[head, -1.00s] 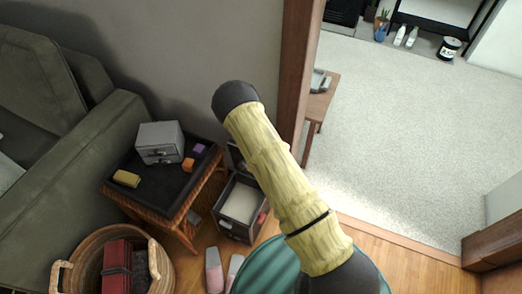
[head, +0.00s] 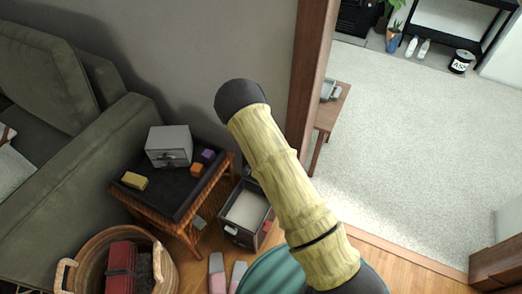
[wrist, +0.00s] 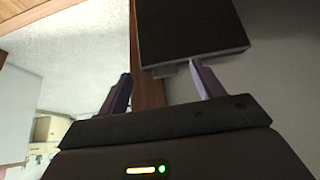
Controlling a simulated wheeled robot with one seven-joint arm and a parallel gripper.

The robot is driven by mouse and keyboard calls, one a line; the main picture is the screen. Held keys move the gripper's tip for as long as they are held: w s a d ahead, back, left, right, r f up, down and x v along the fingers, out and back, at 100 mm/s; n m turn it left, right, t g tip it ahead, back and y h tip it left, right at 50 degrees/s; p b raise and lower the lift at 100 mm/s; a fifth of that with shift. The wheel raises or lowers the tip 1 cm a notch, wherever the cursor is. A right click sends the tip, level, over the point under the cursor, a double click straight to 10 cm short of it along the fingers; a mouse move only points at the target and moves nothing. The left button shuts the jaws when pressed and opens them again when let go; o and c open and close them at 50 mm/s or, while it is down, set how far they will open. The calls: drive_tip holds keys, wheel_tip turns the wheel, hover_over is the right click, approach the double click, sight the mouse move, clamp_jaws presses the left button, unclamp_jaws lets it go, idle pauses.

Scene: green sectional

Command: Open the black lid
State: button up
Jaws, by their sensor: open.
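In the wrist view, a dark flat panel (wrist: 193,28) with a pale grey edge hangs just beyond my fingers. It looks like the black lid, though I cannot confirm it. A small light tab shows under its edge, near the right finger. My gripper (wrist: 160,70) is open, with its two purple-grey fingers apart and nothing visible gripped between them. I cannot tell whether the right finger touches the panel. In the head view, a dark-rimmed box (head: 247,208) with a pale interior stands on the floor. My arm covers part of the area behind it, and my gripper is hidden there.
A low wicker table (head: 163,206) with a dark top holds a grey drawer box (head: 169,146) and small blocks. A wicker basket (head: 84,262) and a green sofa (head: 70,150) lie left. A wooden door frame (head: 312,75) stands behind my arm. The carpet (head: 420,140) beyond is clear.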

drive_tip(key=p+v, duration=0.2)
drive_tip(key=v, duration=1.1)
drive_tip(key=shift+d, duration=0.1)
